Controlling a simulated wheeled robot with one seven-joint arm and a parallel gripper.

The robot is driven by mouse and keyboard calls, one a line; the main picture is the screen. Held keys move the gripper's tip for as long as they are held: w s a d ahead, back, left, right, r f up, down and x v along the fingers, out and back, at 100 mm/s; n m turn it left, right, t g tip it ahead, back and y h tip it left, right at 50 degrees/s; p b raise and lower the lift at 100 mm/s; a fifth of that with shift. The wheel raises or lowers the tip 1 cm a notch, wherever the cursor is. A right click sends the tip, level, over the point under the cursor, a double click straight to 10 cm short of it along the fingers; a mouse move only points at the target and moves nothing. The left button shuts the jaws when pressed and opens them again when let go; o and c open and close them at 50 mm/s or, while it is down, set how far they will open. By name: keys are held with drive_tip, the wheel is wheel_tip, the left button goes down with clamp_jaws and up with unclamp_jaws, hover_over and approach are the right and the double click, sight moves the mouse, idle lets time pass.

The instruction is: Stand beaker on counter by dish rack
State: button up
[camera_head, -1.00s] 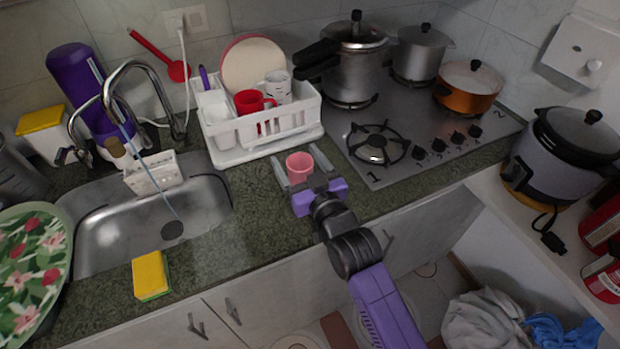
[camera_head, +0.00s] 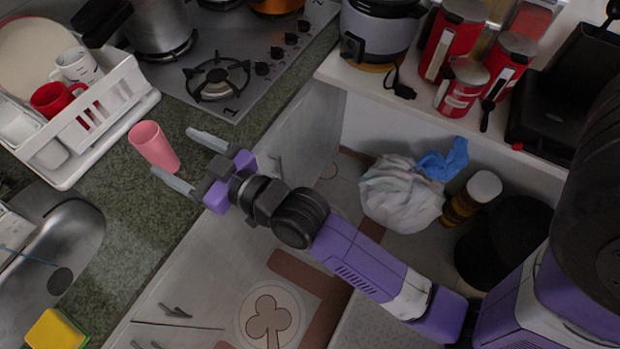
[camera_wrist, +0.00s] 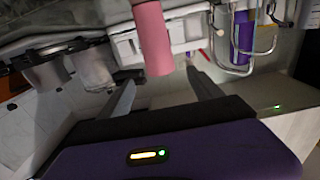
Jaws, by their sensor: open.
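The pink beaker (camera_head: 154,147) stands upright on the dark green counter (camera_head: 128,222), just right of the white dish rack (camera_head: 122,107). My gripper (camera_head: 180,157) is open, with its fingers pointing at the beaker from the counter's front side. The beaker looks clear of both fingers, a little beyond the tips. In the wrist view the beaker (camera_wrist: 152,38) shows ahead, between the two spread fingers (camera_wrist: 160,92), and nothing is held.
The rack holds a red mug (camera_head: 60,98), a white mug (camera_head: 78,66) and a plate. The stove (camera_head: 250,50) lies behind and right of the beaker. The sink (camera_head: 70,235) and a yellow sponge (camera_head: 55,330) are at left.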

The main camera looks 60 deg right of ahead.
drive_tip(key=s+f+g, duration=0.1)
drive_tip(key=s+f, duration=0.2)
drive_tip(key=s, duration=0.5)
drive_tip(key=s+f+g, duration=0.1)
drive_tip(key=s+f, duration=0.2)
drive_tip(key=s, duration=0.6)
drive_tip(key=s+r+g, duration=0.1)
drive_tip(key=s+r, duration=0.1)
drive_tip(key=s, duration=1.3)
drive_tip(key=shift+s+d+r, duration=0.25)
drive_tip(key=shift+d+r, duration=0.1)
drive_tip(key=shift+r, duration=0.05)
